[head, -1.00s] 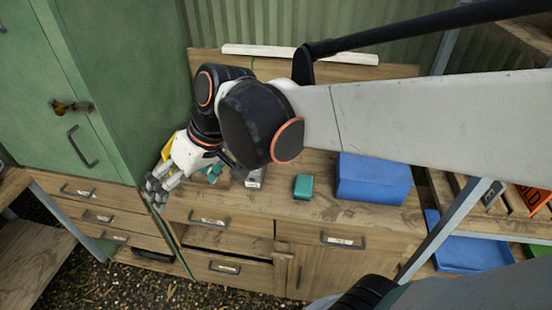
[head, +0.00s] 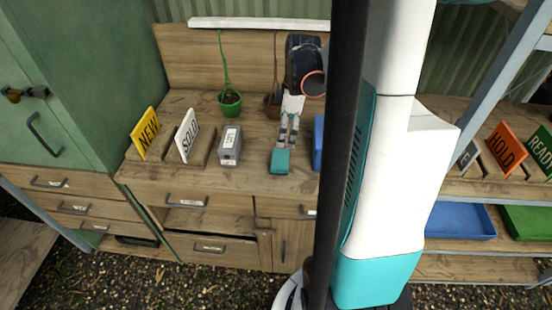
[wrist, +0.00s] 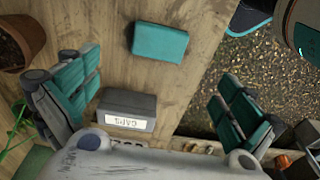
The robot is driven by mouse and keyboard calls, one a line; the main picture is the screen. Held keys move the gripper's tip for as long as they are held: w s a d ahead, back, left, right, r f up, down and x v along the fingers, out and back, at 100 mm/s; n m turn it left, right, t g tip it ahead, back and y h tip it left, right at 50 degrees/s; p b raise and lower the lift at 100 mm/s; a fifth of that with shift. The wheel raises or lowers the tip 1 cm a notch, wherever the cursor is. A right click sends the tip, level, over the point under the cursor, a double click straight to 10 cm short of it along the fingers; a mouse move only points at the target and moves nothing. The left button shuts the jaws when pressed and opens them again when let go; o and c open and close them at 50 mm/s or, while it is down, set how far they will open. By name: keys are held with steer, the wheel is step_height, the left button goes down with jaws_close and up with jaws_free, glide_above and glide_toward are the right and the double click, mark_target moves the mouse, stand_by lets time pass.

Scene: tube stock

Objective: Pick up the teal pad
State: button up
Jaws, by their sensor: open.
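The teal pad (head: 280,161) is a small block lying on the wooden worktop near its front edge. In the head view my gripper (head: 288,138) points down just behind it, with the fingertips close to its back side; I cannot tell whether they touch. In the wrist view the pad (wrist: 160,43) lies whole and unheld at the top centre. The two teal-padded fingers of my gripper (wrist: 155,105) stand wide apart there, with the pad above the space between them.
A grey labelled box (head: 230,147) stands left of the pad, and shows between the fingers in the wrist view. A blue box (head: 318,142) is close on the right, partly hidden by my arm. NEW (head: 145,134) and SOLD (head: 187,136) signs and a potted plant (head: 230,103) stand further left.

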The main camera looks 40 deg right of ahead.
mark_target(281, 159)
steer(key=f+b, duration=0.1)
steer(key=f, duration=0.3)
steer(key=w+f+b, duration=0.1)
steer(key=f+b, duration=0.1)
steer(key=f, duration=0.2)
steer(key=a+f+b, duration=0.1)
steer(key=f, duration=0.4)
steer(key=shift+w, duration=0.2)
steer(key=shift+r, duration=0.1)
steer(key=shift+c, duration=0.2)
steer(key=c, duration=1)
